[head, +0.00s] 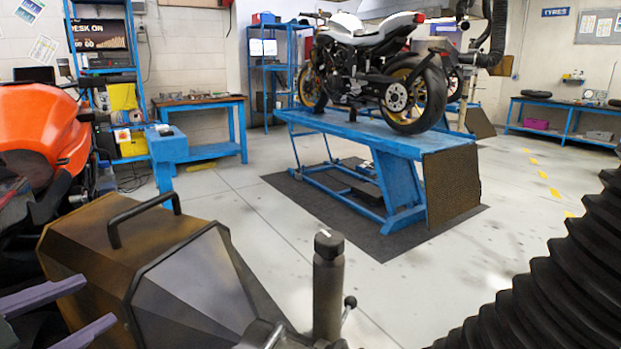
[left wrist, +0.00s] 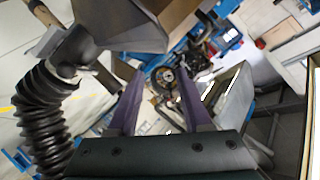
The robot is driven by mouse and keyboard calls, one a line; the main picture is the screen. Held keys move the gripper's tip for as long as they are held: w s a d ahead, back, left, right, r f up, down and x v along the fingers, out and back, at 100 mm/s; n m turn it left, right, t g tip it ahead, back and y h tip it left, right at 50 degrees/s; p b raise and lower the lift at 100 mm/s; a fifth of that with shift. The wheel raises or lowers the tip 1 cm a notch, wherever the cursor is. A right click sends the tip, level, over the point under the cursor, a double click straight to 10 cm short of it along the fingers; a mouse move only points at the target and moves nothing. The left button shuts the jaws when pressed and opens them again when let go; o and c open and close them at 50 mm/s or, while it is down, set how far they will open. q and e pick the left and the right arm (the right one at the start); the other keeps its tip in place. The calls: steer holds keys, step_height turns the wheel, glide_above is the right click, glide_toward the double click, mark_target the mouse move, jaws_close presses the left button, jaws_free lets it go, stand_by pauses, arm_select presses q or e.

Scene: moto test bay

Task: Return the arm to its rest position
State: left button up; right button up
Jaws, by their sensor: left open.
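My left gripper (head: 98,300) shows at the lower left edge of the head view, with two purple fingers held apart and nothing between them. It is beside the near dark box-shaped machine with a black handle (head: 143,215). In the left wrist view the two fingers of my left gripper (left wrist: 160,82) point into the room, open and empty. Most of the left arm is outside the head view. My right gripper is in neither view.
An orange motorcycle (head: 40,125) stands close at the left. A black corrugated hose (head: 560,290) fills the lower right, and a dark post (head: 328,285) rises at front. A white motorcycle (head: 370,62) stands on a blue lift (head: 350,133). Floor right of the lift is clear.

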arm_select(q)
steer(key=s+d+r+n+g+y+p, duration=0.15)
steer(key=s+n+g+p, duration=0.3)
steer(key=s, duration=0.45)
steer(key=s+d+n+g+h+p, duration=0.1)
steer(key=s+d+n+g+p, duration=0.25)
steer(key=s+g, duration=0.45)
step_height(320, 180, up, 35)
steer(key=s+t+p, duration=0.1)
steer(key=t+p, duration=0.1)
steer(key=p, duration=3.2)
steer(key=shift+s+a+f, duration=0.15)
steer(key=shift+s+a, duration=0.2)
steer(key=shift+a, duration=0.1)
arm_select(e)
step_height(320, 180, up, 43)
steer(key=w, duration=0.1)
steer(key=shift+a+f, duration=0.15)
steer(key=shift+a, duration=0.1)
arm_select(q)
steer(key=shift+f+y, duration=0.1)
steer(key=shift+y, duration=0.15)
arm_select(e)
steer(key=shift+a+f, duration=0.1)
